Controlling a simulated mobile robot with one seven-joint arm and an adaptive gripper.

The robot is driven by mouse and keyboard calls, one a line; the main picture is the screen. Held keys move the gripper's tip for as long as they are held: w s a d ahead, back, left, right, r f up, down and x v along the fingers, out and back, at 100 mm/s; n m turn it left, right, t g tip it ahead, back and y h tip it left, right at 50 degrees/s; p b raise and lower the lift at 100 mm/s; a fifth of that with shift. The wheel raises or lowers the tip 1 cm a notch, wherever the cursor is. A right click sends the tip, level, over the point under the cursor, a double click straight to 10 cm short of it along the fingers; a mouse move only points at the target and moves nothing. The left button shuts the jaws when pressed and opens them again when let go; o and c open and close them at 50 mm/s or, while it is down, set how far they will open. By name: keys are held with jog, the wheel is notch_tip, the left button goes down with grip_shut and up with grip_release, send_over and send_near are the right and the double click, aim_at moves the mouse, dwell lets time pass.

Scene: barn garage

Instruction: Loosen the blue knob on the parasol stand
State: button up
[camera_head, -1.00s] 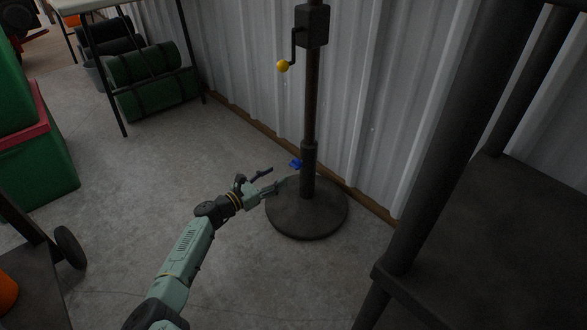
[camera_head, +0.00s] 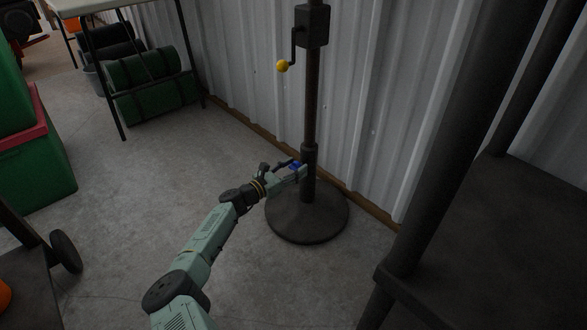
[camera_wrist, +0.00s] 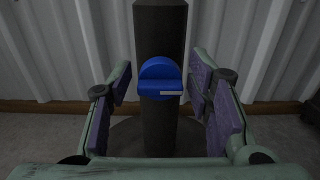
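The parasol stand (camera_head: 308,214) has a dark round base and an upright dark pole near the corrugated wall. The blue knob (camera_head: 295,165) sits low on the pole, on the side toward my arm. In the wrist view the blue knob (camera_wrist: 160,80) has a round disc with a flat bar across it, lying roughly level. My gripper (camera_head: 291,169) is at the knob in the head view. In the wrist view my gripper (camera_wrist: 162,105) is open, with one purple-padded finger on each side of the knob and clear gaps to it.
A crank with a yellow ball (camera_head: 282,66) hangs higher on the pole. A dark shelf frame (camera_head: 480,240) stands close on the right. Green boxes (camera_head: 35,165) and a wheeled cart (camera_head: 35,265) are at left. Open concrete floor (camera_head: 150,180) lies between.

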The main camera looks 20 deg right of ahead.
jog(key=c, duration=0.9)
jog(key=shift+n, duration=0.3)
jog(key=n, duration=0.3)
jog(key=shift+n, duration=0.3)
jog(key=n, duration=0.4)
jog(key=shift+w+n, duration=0.1)
jog(key=shift+n, duration=0.2)
jog(key=n+p, duration=0.1)
jog(key=n, duration=0.3)
jog(key=shift+a+f+n, duration=0.1)
jog(key=shift+n, duration=0.2)
jog(key=shift+f+n+p, duration=0.1)
jog(key=shift+n+p, duration=0.55)
jog(key=shift+n, duration=1.55)
jog(key=shift+w, duration=0.1)
jog(key=o, duration=1.1)
